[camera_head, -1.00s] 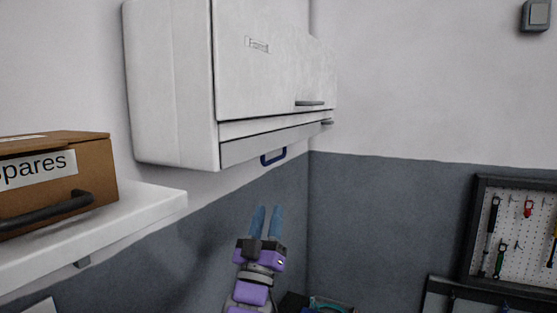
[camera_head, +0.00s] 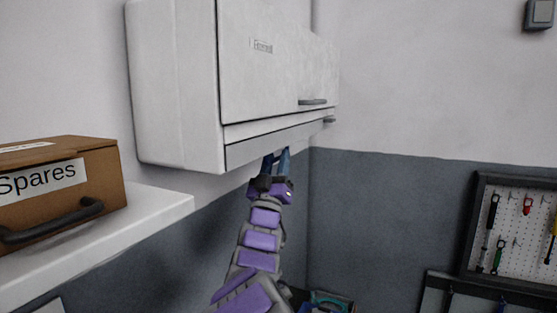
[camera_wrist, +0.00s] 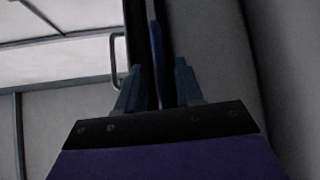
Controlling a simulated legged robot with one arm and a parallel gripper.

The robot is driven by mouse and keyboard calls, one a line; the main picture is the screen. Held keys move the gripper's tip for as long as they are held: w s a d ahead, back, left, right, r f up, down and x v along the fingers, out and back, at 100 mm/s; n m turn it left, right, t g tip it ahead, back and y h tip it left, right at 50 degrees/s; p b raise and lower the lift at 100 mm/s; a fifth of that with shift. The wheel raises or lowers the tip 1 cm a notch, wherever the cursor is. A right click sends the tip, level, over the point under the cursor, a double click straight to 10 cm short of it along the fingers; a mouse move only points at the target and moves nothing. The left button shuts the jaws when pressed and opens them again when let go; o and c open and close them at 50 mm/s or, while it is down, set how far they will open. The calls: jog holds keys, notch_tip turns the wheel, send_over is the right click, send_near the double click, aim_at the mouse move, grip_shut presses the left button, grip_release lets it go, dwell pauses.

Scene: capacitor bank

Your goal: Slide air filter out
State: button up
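The white wall cabinet (camera_head: 178,80) hangs on the left wall, with a long strip (camera_head: 270,143) along its lower front. The air filter's dark blue handle (camera_wrist: 156,62) shows in the wrist view as a thin upright bar. My gripper (camera_head: 276,156) is raised to the cabinet's underside and hides the handle in the head view. In the wrist view its two blue fingers (camera_wrist: 158,72) stand apart on either side of the handle, with a gap visible. The filter's body is not visible.
A brown Spares box (camera_head: 60,185) sits on a white shelf (camera_head: 150,210) at the left. A grey bar handle (camera_wrist: 118,62) is left of my fingers in the wrist view. A tool pegboard (camera_head: 520,225) hangs at the right.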

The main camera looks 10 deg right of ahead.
jog(key=shift+w+a+r, duration=0.1)
jog(key=shift+a+r, duration=0.05)
jog(key=shift+a, duration=0.65)
jog(key=shift+d, duration=0.75)
jog(key=shift+c, duration=1.2)
jog(key=shift+d, duration=0.15)
jog(key=shift+c, duration=0.7)
jog(key=shift+w+a, duration=0.1)
jog(key=shift+a, duration=0.1)
grip_shut()
